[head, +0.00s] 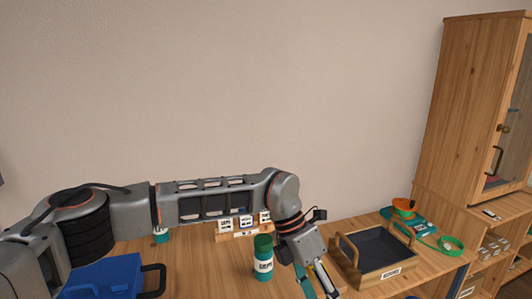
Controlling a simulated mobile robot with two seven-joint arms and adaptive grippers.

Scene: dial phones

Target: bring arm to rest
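My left arm comes in from the left and reaches across the table (205,275). Its gripper (318,283) points down near the bottom edge of the head view, between a green-capped bottle and a wooden tray. The fingertips run close to or past the bottom edge. A teal strip shows beside the fingers, and I cannot tell whether it is part of the gripper or a thing behind it. Whether the fingers are open or shut is unclear. My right gripper is not in view.
The labelled bottle (263,263) stands just left of the gripper. The wooden tray (345,262) with a dark inside is close on its right. A blue case (100,279) is under the forearm. A rack with labelled blocks (238,236) is behind. A tall cabinet (465,100) stands right.

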